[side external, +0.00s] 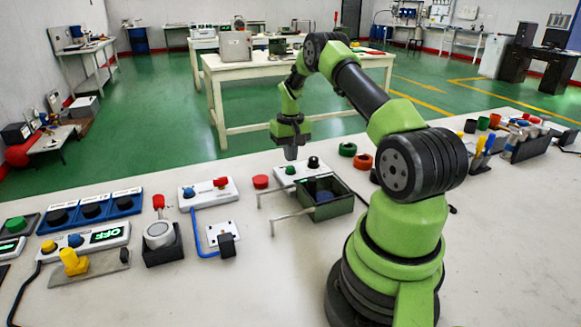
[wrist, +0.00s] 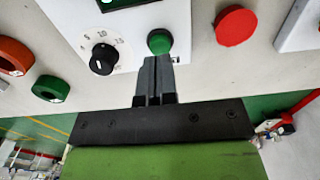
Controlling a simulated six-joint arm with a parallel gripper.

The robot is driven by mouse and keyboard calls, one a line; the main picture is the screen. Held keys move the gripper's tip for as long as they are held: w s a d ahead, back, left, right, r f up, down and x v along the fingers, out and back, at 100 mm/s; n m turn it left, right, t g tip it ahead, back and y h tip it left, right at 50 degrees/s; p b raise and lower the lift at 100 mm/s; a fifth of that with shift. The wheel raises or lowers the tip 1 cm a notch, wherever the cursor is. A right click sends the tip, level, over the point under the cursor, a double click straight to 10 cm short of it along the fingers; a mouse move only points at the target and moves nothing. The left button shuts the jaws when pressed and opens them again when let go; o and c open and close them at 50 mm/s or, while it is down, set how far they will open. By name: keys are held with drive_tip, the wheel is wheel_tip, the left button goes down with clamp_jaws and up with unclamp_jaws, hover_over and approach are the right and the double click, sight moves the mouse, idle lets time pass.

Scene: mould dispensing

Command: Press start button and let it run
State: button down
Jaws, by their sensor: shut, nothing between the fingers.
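The green start button (wrist: 159,42) is on a white control panel (wrist: 118,32), to the right of a black dial knob (wrist: 102,58) in the wrist view. My gripper (wrist: 157,60) is shut and empty, with its fingertips right at the near edge of the green button in that view. I cannot tell whether they touch it. In the side view my gripper (side external: 291,157) points down just above the green button (side external: 290,170), with the black knob (side external: 313,162) beside it. A dark display edge (wrist: 122,3) shows at the top of the wrist view.
A red button (side external: 261,182) stands left of the panel. A green open box (side external: 338,209) with light rods beside it stands in front. A green ring (side external: 347,149) and an orange ring (side external: 361,162) lie to the right.

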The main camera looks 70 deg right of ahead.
sight(290, 167)
drive_tip(key=shift+f, duration=1.35)
wheel_tip(290, 167, up, 12)
idle(1.4)
drive_tip(key=shift+f, duration=0.1)
